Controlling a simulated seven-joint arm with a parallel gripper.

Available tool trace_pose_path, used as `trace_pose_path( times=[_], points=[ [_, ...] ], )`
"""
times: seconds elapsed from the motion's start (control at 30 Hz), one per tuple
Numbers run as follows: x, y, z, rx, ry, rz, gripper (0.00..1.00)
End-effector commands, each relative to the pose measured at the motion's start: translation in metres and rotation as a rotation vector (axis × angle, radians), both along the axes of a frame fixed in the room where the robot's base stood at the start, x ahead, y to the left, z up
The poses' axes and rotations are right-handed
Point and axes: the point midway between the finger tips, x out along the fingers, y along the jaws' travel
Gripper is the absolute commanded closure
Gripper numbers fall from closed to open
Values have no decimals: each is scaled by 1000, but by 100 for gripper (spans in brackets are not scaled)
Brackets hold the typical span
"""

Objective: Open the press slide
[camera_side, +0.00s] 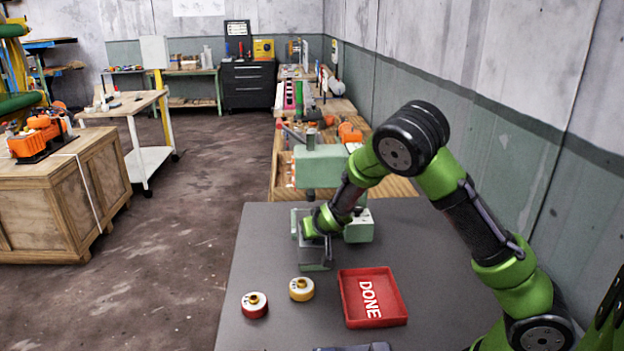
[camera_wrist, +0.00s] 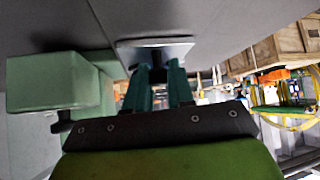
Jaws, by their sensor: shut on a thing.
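The pale green press (camera_side: 316,168) stands at the back of the grey table, and its green block also shows in the wrist view (camera_wrist: 47,82). The press slide (camera_side: 315,254) is a grey plate with a pale green lower edge at the front of the press. In the wrist view the slide (camera_wrist: 178,50) lies just beyond my fingertips. My gripper (camera_wrist: 158,74) is shut on a small dark handle (camera_wrist: 157,75) at the slide. In the side view my wrist hides part of the press and the grip.
A red tray (camera_side: 393,317) marked DONE lies on the table (camera_side: 258,246), right of the press's front. A red-based ring (camera_side: 254,304) and a yellow-based ring (camera_side: 301,289) stand left of the tray. A cluttered wooden bench (camera_side: 398,187) lies behind the press.

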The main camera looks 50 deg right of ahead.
Motion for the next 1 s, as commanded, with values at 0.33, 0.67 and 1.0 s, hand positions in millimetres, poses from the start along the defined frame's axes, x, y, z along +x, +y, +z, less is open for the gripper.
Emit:
trace_pose_path(
  times=[0.33,0.67,1.0],
  points=[
    [-35,37,1,0,-2,4,100],
    [-35,37,1,0,-4,2,100],
    [-36,36,0,0,-2,1,52]
  ],
)
